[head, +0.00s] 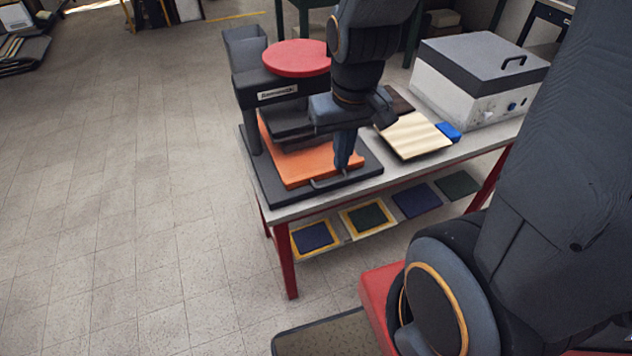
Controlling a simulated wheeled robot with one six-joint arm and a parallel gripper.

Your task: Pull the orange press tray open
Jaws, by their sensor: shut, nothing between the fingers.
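The orange press tray (302,163) lies flat on the black press base (275,188), partly out from under the dark upper part of the press. A metal handle (325,183) is at its front edge. The press (276,92) has a dark frame and a round red top (297,58). My gripper (342,170) points down at the tray's front right, right at the handle. Its fingers are shut. I cannot tell whether they touch the handle. My arm hides part of the press and the tray's right side.
The grey table (372,190) has red legs. A cream board (413,136), a blue block (448,131) and a white box with a dark lid (478,85) stand right of the press. Framed squares lie on the lower shelf (335,236). The floor (140,200) at left is clear.

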